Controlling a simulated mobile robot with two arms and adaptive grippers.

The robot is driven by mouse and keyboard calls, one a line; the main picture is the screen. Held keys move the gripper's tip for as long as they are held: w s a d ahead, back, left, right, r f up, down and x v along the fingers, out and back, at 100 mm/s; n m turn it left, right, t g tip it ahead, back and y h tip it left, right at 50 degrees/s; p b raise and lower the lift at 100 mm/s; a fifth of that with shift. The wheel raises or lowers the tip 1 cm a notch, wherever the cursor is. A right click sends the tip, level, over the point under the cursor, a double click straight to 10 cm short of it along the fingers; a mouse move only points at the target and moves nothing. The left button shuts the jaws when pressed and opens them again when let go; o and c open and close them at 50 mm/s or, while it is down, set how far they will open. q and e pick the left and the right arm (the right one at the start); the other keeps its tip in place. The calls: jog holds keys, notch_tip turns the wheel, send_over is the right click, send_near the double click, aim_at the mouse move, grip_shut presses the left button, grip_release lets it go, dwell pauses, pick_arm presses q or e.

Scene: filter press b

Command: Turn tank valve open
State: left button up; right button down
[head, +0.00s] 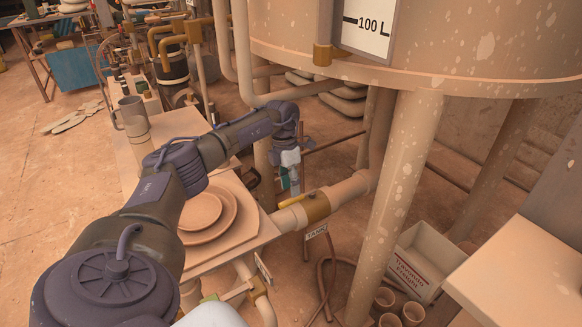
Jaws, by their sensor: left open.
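The tank valve (316,206) is a brass body on the thick pale pipe that runs from under the tank to the work table. A small tag reading TANK (316,232) hangs just below it. My left arm reaches in from the lower left, and my left gripper (292,188) points down just above and left of the brass body. The gripper is open. A bit of teal shows beside its fingers; I cannot tell whether it is a valve handle. The fingertips are small here, and contact with the valve cannot be told. My right gripper is not in view.
The large tank (440,45) with a 100 L mark stands on thick legs (396,200). Round plates (203,211) lie on the table left of the valve. A white box (425,262) and several pots (386,299) stand on the floor. A pale surface (530,270) is at right.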

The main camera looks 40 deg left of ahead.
pick_arm(q)
jog(key=r, duration=0.4)
jog(key=shift+w+a, duration=0.1)
jog(key=shift+a, duration=0.3)
